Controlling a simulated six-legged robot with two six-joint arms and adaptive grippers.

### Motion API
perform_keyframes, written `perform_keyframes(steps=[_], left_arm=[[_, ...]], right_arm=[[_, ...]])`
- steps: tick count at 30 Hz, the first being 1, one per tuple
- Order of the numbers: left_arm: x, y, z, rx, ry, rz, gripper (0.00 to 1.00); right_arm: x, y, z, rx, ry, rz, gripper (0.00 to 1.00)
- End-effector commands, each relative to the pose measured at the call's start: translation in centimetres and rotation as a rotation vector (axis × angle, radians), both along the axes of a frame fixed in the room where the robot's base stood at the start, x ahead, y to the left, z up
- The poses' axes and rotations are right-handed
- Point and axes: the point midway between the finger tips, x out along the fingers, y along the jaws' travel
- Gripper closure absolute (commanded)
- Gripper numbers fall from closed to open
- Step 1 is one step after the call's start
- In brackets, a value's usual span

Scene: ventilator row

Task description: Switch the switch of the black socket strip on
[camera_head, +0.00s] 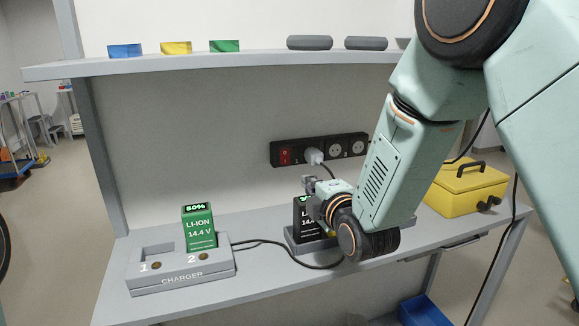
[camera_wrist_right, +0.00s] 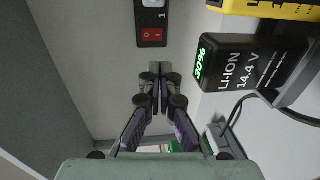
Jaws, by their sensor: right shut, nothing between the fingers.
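The black socket strip (camera_head: 322,142) is fixed to the back panel under the shelf. Its red rocker switch (camera_head: 285,156) is at the strip's left end. The switch also shows near the top of the right wrist view (camera_wrist_right: 152,35); I cannot tell which side is pressed. A white plug (camera_head: 313,156) sits in the socket beside the switch. My right gripper (camera_head: 308,181) is shut and empty, below the strip in the head view. In the right wrist view its fingertips (camera_wrist_right: 156,73) point toward the switch, apart from it. My left gripper is not in view.
A black battery (camera_wrist_right: 235,62) stands close to my right gripper. The charger (camera_head: 180,280) with a green battery (camera_head: 199,228) is at the left of the bench. A yellow toolbox (camera_head: 465,190) is at the right. The grey shelf (camera_head: 240,62) overhangs the strip.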

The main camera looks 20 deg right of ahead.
Motion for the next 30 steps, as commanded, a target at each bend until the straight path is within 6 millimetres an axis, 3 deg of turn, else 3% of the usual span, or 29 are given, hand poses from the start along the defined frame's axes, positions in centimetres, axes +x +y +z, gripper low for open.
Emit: perform_keyframes(steps=[8,30], left_arm=[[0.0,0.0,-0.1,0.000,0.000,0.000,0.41],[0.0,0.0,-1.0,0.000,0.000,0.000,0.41]], right_arm=[[2.1,0.1,-0.3,0.000,-0.001,0.001,1.00],[12.4,0.4,-1.6,0.001,0.000,0.001,1.00]])
